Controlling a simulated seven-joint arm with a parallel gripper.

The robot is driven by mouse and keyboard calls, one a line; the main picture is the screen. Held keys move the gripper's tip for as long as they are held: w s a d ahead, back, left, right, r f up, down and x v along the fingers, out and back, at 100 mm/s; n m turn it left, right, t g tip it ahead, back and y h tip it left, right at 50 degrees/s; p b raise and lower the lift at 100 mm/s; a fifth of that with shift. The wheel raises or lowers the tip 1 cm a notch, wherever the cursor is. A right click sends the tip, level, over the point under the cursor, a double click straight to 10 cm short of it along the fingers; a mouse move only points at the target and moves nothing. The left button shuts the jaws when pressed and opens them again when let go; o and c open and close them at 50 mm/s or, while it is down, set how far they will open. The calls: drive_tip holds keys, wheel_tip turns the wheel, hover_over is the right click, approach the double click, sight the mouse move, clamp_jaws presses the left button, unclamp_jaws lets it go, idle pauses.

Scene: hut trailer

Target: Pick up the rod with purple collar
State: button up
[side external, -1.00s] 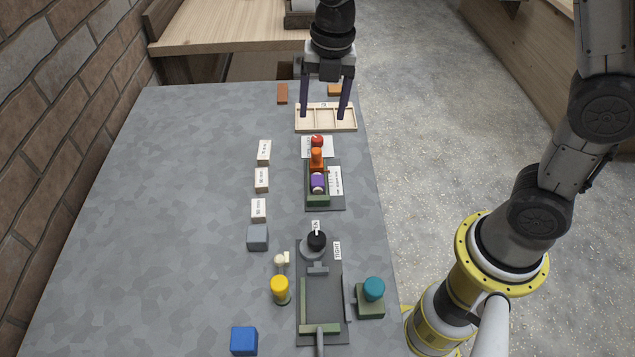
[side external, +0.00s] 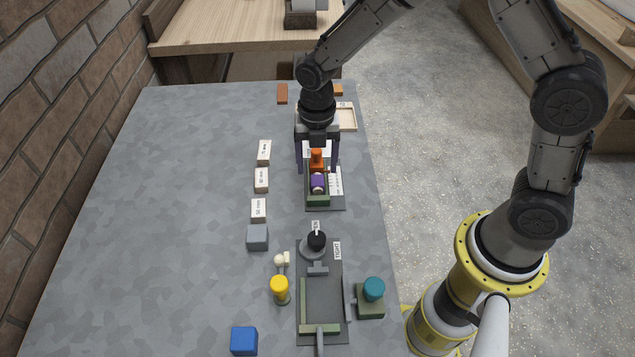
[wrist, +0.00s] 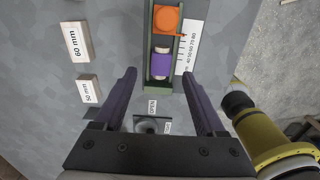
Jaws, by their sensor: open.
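The rod with the purple collar (side external: 317,182) lies in a green-edged measuring fixture (side external: 318,201) on the grey table. It also shows in the wrist view (wrist: 161,63), where its purple band sits between paler ends. An orange piece (side external: 316,160) stands in the same fixture, right behind the rod. My gripper (side external: 318,168) is low at the far end of the fixture, its purple fingers on either side of it. In the wrist view my gripper (wrist: 165,75) is open and empty, with the rod ahead between the finger lines. The red knob is hidden behind my gripper.
A scale card (side external: 335,181) lies right of the rod. White labelled blocks (side external: 261,180) stand to the left. Nearer are a dark clamp fixture (side external: 321,290), a yellow-topped post (side external: 280,288), a teal knob (side external: 374,289) and a blue cube (side external: 244,340). The table's left side is clear.

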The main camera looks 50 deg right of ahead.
sight(317, 180)
wheel_tip(317, 180, down, 4)
drive_tip(key=shift+f, duration=0.2)
clamp_jaws()
idle(0.4)
